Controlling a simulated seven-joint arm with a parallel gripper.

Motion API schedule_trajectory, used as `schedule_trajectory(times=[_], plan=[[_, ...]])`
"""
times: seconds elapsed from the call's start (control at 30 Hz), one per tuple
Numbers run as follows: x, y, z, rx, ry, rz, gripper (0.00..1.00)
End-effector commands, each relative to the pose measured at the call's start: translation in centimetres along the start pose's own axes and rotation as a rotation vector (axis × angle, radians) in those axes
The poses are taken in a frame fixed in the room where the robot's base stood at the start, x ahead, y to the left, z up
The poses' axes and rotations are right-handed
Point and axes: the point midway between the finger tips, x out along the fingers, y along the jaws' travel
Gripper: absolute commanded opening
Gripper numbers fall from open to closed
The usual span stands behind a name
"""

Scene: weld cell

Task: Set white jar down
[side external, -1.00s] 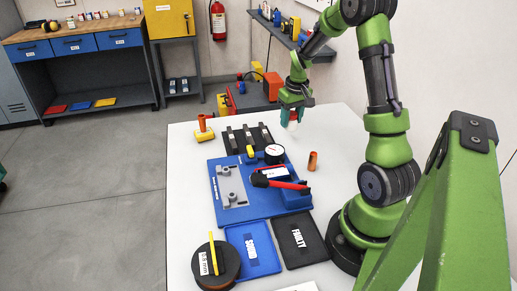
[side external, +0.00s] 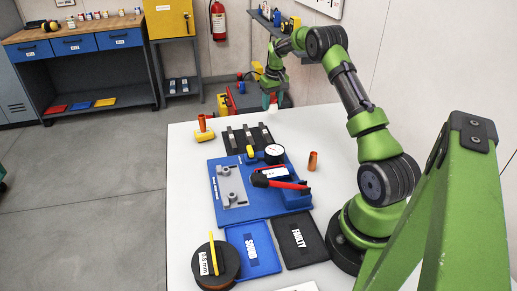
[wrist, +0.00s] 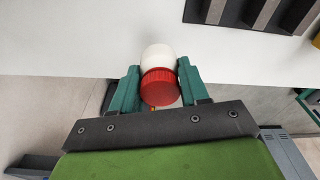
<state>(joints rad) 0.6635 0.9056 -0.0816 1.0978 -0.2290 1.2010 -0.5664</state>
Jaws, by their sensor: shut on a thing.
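The white jar (wrist: 158,57) with its red ribbed lid (wrist: 160,89) is between the two teal fingers of my gripper (wrist: 159,80) in the wrist view. The fingers are shut on it from both sides. In the side external view my gripper (side external: 270,101) points down at the far edge of the white table (side external: 183,220). The jar is small and partly hidden by the fingers there. In the wrist view the jar overlaps the table's edge. I cannot tell how high it is above the tabletop or whether it touches.
A black slotted rack (side external: 245,138) stands near the far edge, with an orange-and-yellow piece (side external: 204,130) to its left. A blue fixture board (side external: 230,195), dial gauge (side external: 274,152) and copper tube (side external: 312,161) lie closer. The table's left side is clear.

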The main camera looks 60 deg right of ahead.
Motion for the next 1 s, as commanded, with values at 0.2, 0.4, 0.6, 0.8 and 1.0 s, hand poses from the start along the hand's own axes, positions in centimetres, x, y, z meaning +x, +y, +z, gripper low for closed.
schedule_trajectory(times=[0.2, 0.4, 0.6, 0.8, 1.0], plan=[[2.0, 0.1, -0.1, 0.000, -0.004, 0.000, 0.13], [3.6, 0.1, 0.0, -0.001, 0.001, 0.000, 0.13], [3.7, 0.1, 0.0, 0.000, 0.001, 0.000, 0.13], [3.9, 0.1, 0.1, 0.000, 0.000, 0.000, 0.60], [3.9, 0.1, 0.1, 0.000, 0.000, 0.000, 0.70]])
